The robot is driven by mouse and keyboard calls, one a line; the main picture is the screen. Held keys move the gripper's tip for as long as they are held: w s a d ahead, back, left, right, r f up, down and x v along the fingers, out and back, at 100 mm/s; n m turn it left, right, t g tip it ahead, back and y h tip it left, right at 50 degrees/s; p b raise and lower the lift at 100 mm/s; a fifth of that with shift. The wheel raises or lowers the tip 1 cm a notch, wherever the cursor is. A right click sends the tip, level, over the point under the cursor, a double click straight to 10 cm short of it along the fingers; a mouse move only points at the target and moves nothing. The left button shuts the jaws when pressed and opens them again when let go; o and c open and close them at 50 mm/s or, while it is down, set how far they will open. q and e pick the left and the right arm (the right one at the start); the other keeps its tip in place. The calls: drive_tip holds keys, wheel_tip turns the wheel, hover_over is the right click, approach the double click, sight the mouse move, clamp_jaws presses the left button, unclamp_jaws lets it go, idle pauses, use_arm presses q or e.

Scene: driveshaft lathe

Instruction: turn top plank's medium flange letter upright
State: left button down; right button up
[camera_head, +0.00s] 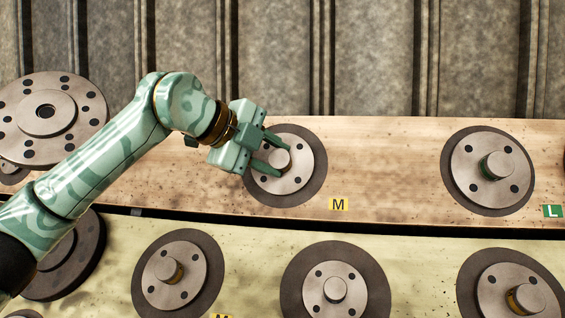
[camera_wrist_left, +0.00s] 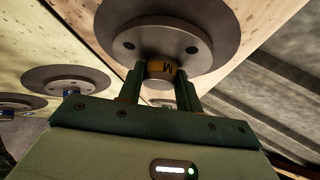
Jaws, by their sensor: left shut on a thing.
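My left gripper (camera_head: 278,157) comes in from the left and is shut on the flange's central stub. In the left wrist view the fingers (camera_wrist_left: 160,88) stand on either side of the stub (camera_wrist_left: 161,80) below the flange disc (camera_wrist_left: 160,32). A yellow band with a dark M (camera_wrist_left: 167,68) shows on the stub; I cannot tell its exact angle to the plank. My right gripper is out of view.
The large flange (camera_head: 475,182) sits right on the same plank, by a green L tag (camera_head: 552,211). A big multi-hole disc (camera_head: 67,138) is at left. The lower plank (camera_head: 256,262) bears several flanges. A corrugated wall (camera_head: 370,60) stands behind.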

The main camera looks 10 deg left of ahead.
use_arm(q)
drive_tip(key=shift+d+f, duration=0.1)
drive_tip(key=shift+f, duration=0.35)
drive_tip(key=c, duration=0.9)
unclamp_jaws()
drive_tip(key=shift+r, duration=0.1)
